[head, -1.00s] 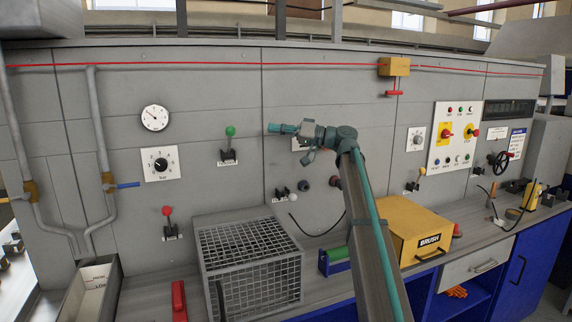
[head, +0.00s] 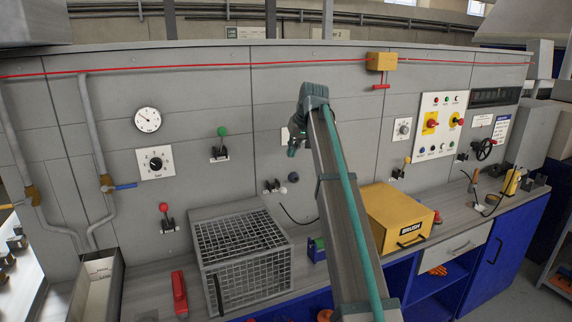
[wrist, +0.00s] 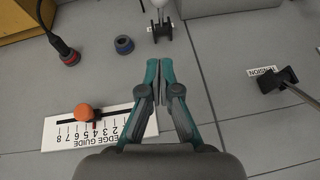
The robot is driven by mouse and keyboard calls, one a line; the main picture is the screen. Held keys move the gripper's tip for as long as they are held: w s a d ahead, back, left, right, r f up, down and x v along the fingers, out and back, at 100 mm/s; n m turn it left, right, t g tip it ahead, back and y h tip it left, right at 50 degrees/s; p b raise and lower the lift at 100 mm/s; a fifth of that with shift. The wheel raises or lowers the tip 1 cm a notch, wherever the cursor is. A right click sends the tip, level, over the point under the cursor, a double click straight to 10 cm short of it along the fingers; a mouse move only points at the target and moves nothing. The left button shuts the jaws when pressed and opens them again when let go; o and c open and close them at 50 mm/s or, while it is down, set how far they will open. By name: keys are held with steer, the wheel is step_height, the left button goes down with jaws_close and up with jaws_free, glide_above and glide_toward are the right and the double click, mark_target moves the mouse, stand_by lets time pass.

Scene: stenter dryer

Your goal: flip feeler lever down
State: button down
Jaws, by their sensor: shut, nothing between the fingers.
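I cannot read which lever bears the feeler name. A white-knobbed lever (head: 273,186) stands low on the grey wall panel, left of my arm. Its white knob and black bracket (wrist: 161,25) also show at the top of the wrist view, beyond my fingertips and apart from them. My gripper (wrist: 159,72) is shut and empty, in front of the wall. A green-knobbed lever (head: 221,140) stands higher to the left, a red-knobbed lever (head: 165,215) lower left, and a yellow-knobbed lever (head: 404,165) to the right.
An edge guide scale (wrist: 105,128) with an orange knob (wrist: 84,113) lies beside my fingers. A black lever (wrist: 278,80) labelled tension is at right in the wrist view. A wire cage (head: 245,255) and a yellow brush box (head: 400,220) stand on the bench below.

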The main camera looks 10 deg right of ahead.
steer(key=shift+s+f+p+x, duration=0.2)
steer(key=shift+s+p+x, duration=0.4)
steer(key=shift+x, duration=1.45)
steer(key=shift+s+f+p+x, duration=0.2)
steer(key=shift+p+x, duration=0.75)
steer(key=shift+x, duration=1.1)
steer(key=shift+s+f+p+x, duration=0.15)
steer(key=shift+s+p+x, duration=0.45)
steer(key=shift+x, duration=1.4)
steer(key=shift+w+d, duration=0.1)
steer(key=shift+w, duration=0.1)
